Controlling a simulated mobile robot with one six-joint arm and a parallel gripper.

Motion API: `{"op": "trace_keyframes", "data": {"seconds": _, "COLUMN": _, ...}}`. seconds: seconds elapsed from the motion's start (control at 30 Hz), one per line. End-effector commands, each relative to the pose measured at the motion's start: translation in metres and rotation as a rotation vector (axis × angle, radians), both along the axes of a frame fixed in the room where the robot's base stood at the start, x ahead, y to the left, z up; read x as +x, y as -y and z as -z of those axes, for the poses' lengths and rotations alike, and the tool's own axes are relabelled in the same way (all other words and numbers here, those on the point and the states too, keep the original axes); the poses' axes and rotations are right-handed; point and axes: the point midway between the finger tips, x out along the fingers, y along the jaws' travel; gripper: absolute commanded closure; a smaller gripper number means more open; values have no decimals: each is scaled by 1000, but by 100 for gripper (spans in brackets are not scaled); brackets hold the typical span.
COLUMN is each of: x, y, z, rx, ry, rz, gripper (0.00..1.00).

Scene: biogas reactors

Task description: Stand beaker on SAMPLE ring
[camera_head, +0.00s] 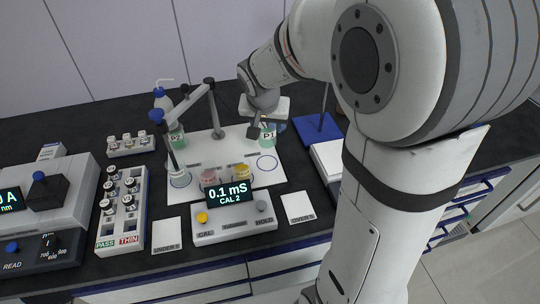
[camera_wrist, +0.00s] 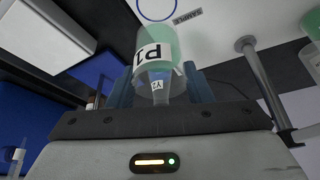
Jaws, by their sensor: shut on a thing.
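The beaker marked P1 (camera_head: 268,137) holds pale green liquid and is between the fingers of my gripper (camera_head: 266,127). In the wrist view the beaker (camera_wrist: 155,52) sits between the blue fingers of my gripper (camera_wrist: 160,85), which is shut on it. The SAMPLE ring (camera_head: 267,164) is an empty blue circle on the white board, just in front of the beaker in the head view. In the wrist view part of the ring (camera_wrist: 158,10) shows past the beaker, beside the SAMPLE label (camera_wrist: 186,17). The beaker is apart from the ring; its base height is unclear.
The probe stand's jointed arm (camera_head: 185,103) rises left of my gripper. Its probe reaches a clear vessel on another ring (camera_head: 180,179). A P2 beaker (camera_head: 177,137), pink pot (camera_head: 208,178) and yellow pot (camera_head: 242,171) stand nearby. The meter (camera_head: 234,218) is in front.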

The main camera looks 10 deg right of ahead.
Motion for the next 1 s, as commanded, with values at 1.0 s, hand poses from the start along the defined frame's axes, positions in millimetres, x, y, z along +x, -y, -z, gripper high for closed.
{"op": "trace_keyframes", "data": {"seconds": 1.0, "x": 0, "y": 0, "z": 83, "rx": 1, "ry": -1, "rz": 1, "gripper": 53}}
